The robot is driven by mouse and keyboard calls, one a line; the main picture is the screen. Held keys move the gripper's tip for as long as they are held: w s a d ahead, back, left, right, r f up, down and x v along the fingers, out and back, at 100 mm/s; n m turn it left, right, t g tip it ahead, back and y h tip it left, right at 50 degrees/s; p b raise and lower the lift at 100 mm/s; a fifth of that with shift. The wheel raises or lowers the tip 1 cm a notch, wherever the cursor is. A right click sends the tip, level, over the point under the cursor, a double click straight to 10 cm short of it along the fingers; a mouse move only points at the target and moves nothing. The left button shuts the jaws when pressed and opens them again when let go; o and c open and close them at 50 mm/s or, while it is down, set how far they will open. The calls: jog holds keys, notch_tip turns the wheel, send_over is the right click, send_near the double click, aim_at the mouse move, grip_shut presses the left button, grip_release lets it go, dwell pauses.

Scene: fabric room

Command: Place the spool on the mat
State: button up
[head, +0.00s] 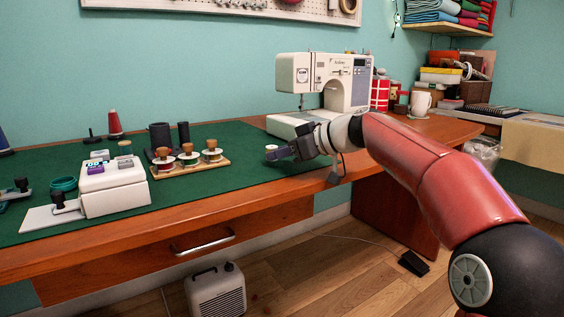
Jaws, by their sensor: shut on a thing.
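A small pale spool (271,147) shows at the tip of my gripper (275,154), which is shut on it. The arm reaches in from the right, and the gripper is low over the right part of the green mat (250,174). The fingers hide part of the spool. I cannot tell whether the spool touches the mat. The mat covers much of the wooden table (120,237).
A wooden rack (191,169) with spools stands left of my gripper. A white box (115,190) is farther left. A sewing machine (340,82) stands behind my gripper, and a white mug (420,103) is at the right. Bare mat lies between rack and gripper.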

jog(key=shift+f, duration=0.6)
jog(key=shift+f, duration=0.15)
jog(key=o, duration=1)
jog(key=shift+c, duration=0.2)
jog(key=shift+d+r, duration=0.15)
jog(key=shift+r, duration=0.1)
jog(key=v, duration=1.1)
jog(key=shift+s+d+r, duration=0.1)
jog(key=shift+s+d, duration=0.1)
jog(key=shift+d, duration=0.05)
